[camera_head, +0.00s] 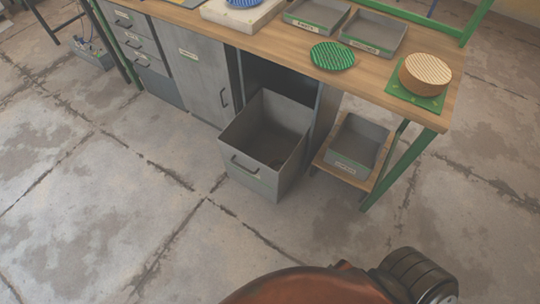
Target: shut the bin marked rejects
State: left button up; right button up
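A deep grey pull-out bin (248,183) stands open, drawn far out from the dark bay under the workbench. It has a dark handle (244,164) on its front and a small label strip too small to read. I see a dark, seemingly empty inside, though its near corner is partly shaded. I cannot confirm from the lettering that it is the rejects bin. Neither of my grippers is in view. Only a brown and black part of my own body shows at the bottom edge, well apart from the bin.
The wooden workbench (285,62) carries two grey trays, a green ribbed disc (332,56) and a round tan block (425,72) on a green mat. A grey tray (358,146) sits on a low shelf right of the bin. The floor (130,235) in front is clear.

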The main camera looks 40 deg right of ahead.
aim_at(272, 126)
jog(key=k, duration=1.15)
jog(key=z, duration=0.7)
jog(key=i, duration=0.8)
jog(key=z, duration=0.4)
